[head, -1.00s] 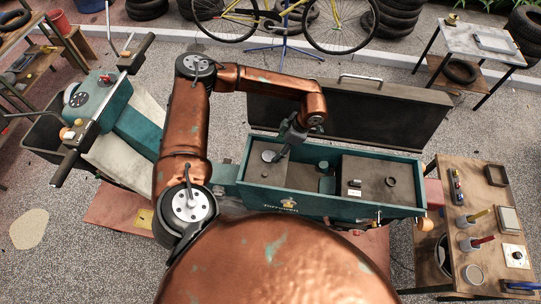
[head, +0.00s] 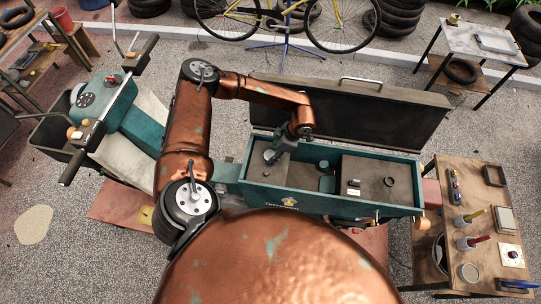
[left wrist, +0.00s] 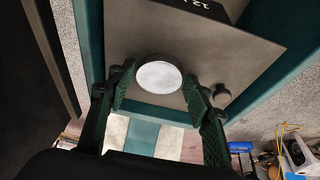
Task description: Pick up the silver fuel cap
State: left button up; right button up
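The silver fuel cap (head: 269,156) is a round, pale disc on the grey panel at the left end of the teal cart box (head: 330,206). In the left wrist view the cap (left wrist: 158,77) sits between the fingertips of my left gripper (left wrist: 160,88). The two green, ridged fingers are spread on either side of it, and I see no clear contact. In the head view my left gripper (head: 274,150) is right at the cap and partly covers it. My right gripper is not in view.
The raised dark lid (head: 350,110) stands behind the box. A small dark knob (left wrist: 220,95) is close to the right finger. A teal cap (head: 323,165) and a raised dark block (head: 375,175) are farther right. A wooden tool table (head: 470,230) stands at the right.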

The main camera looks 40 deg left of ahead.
pick_arm(q)
jog(key=c, duration=0.8)
jog(key=shift+o, duration=0.2)
